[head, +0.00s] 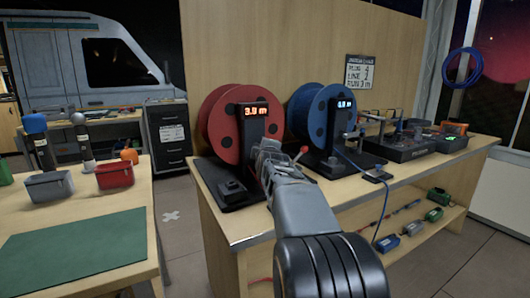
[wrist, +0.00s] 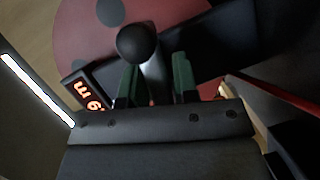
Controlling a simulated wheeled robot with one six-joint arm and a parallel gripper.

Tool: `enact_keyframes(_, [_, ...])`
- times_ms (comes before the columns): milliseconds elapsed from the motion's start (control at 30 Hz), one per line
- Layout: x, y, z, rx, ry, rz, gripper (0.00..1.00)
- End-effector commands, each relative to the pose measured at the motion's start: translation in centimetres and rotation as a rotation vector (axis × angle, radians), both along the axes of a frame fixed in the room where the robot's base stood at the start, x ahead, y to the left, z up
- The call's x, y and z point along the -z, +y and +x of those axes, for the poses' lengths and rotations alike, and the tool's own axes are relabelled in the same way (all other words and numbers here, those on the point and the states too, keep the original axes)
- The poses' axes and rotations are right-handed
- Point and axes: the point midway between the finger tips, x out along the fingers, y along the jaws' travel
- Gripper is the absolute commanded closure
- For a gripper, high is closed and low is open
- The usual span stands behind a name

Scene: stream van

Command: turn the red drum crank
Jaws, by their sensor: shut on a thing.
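The red drum (head: 222,128) stands on a black base on the wooden bench, with a lit display (head: 256,111) on its dark post reading about 3.9 m. My gripper (head: 269,152) is at the front of this post and hides the crank in the head view. In the wrist view, my gripper (wrist: 157,80) has its green-padded fingers on both sides of a grey crank handle (wrist: 153,75). The handle's dark round knob (wrist: 138,43) stands out beyond the fingers, with the red drum (wrist: 84,35) behind it.
A blue drum (head: 307,112) with its own display stands close at right. A small red-tipped lever (head: 303,150) shows just right of my gripper. Desk equipment (head: 400,146) fills the bench's right part. A table with a green mat (head: 75,250) is at left.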

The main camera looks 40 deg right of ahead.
Motion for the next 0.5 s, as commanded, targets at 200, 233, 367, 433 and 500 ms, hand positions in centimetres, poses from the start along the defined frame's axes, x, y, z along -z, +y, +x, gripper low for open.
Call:
enact_keyframes(200, [0.08, -0.03, -0.01, 0.0, -0.004, 0.024, 0.96])
enact_keyframes(233, [0.09, -0.02, -0.01, 0.0, -0.003, 0.027, 0.96])
enact_keyframes(367, [0.1, -0.02, -0.01, 0.0, -0.005, 0.041, 0.96])
enact_keyframes(433, [0.09, -0.02, -0.01, 0.0, -0.007, 0.048, 0.96])
enact_keyframes(500, [0.09, -0.02, -0.01, 0.0, -0.008, 0.055, 0.96])
